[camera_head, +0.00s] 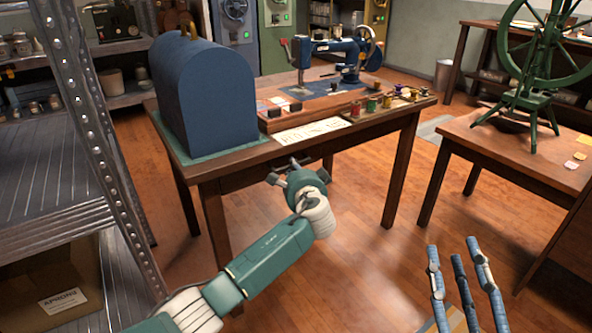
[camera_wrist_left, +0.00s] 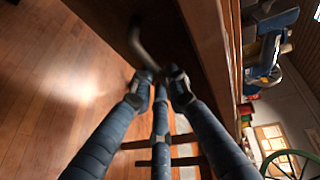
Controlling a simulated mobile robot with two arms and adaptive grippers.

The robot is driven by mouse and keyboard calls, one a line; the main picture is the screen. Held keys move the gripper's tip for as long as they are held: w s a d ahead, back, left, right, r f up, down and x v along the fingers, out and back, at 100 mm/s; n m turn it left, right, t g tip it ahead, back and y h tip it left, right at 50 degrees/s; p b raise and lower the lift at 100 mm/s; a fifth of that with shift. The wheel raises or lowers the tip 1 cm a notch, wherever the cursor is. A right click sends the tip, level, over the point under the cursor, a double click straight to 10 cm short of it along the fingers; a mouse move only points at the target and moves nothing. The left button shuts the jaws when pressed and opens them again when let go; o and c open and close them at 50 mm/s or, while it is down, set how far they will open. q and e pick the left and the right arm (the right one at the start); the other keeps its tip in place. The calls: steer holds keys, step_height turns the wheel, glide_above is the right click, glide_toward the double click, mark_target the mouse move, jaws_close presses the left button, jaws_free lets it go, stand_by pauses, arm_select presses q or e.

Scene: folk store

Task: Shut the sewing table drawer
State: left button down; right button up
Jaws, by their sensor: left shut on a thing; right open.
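The wooden sewing table (camera_head: 232,160) stands in the middle of the head view with a blue sewing machine (camera_head: 347,50) on it. Its drawer (camera_head: 242,181) is under the front edge, partly hidden by my left arm; how far it stands out is hard to tell. In the left wrist view the dark drawer front (camera_wrist_left: 108,18) carries a curved metal handle (camera_wrist_left: 146,48). My left gripper (camera_head: 293,170) is at the drawer front, its fingertips (camera_wrist_left: 160,76) closed on the handle's end. My right gripper (camera_head: 457,254) is open and empty above the floor, right of the table.
A blue domed case (camera_head: 205,95) stands on the table's left end. Spools (camera_head: 371,104) and a paper sheet (camera_head: 312,131) lie near its front edge. A metal shelf (camera_head: 84,110) is close on the left. A table with a green spinning wheel (camera_head: 527,100) stands right. Floor between is clear.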

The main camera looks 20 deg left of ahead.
arm_select(q)
steer(key=c, duration=2)
jaws_free()
steer(key=shift+w+a+r, duration=0.1)
steer(key=shift+a+r, duration=0.05)
steer(key=shift+a, duration=0.05)
steer(key=o, duration=0.3)
steer(key=shift+o, duration=0.2)
steer(key=v, duration=1.2)
